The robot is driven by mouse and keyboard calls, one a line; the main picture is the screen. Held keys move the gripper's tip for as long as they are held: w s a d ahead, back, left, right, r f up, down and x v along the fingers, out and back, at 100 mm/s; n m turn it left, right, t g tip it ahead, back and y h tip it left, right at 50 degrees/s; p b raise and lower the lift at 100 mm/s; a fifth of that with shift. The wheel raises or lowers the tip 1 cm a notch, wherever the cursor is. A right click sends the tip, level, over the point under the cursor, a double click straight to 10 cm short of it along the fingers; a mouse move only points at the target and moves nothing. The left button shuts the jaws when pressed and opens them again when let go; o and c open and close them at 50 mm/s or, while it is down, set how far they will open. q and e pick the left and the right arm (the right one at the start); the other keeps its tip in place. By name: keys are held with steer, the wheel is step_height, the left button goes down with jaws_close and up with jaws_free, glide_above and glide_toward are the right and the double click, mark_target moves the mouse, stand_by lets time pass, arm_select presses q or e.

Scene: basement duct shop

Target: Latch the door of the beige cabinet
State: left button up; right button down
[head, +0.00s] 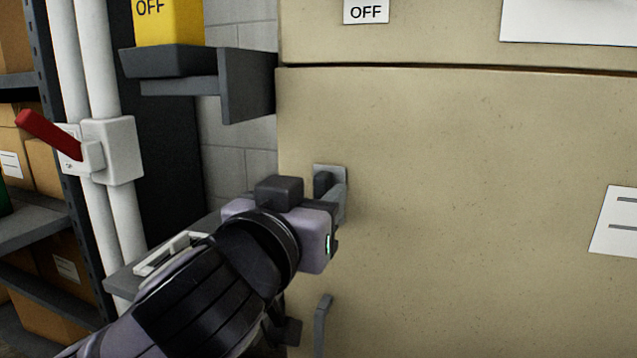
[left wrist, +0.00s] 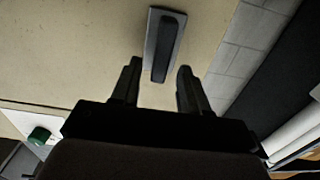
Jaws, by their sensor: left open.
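The beige cabinet (head: 450,200) fills the right of the head view. Its lower door looks flush under a dark horizontal seam. A grey latch handle (head: 323,182) on a lighter plate sits near the door's left edge, partly hidden by my left gripper (head: 333,230). In the left wrist view the handle (left wrist: 167,50) stands out dark on its plate. My left gripper (left wrist: 157,80) is open there, and the handle's near end appears between its two fingertips. I cannot tell whether they touch. My right gripper is not in view.
A second grey handle-like bar (head: 321,325) shows lower on the cabinet. A grey shelf bracket (head: 247,85) with a yellow box (head: 170,22) juts out at upper left. A red lever (head: 48,135) on white pipes and a shelf of cartons (head: 40,155) stand farther left.

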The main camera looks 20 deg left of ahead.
arm_select(q)
steer(key=shift+w, duration=0.85)
jaws_close()
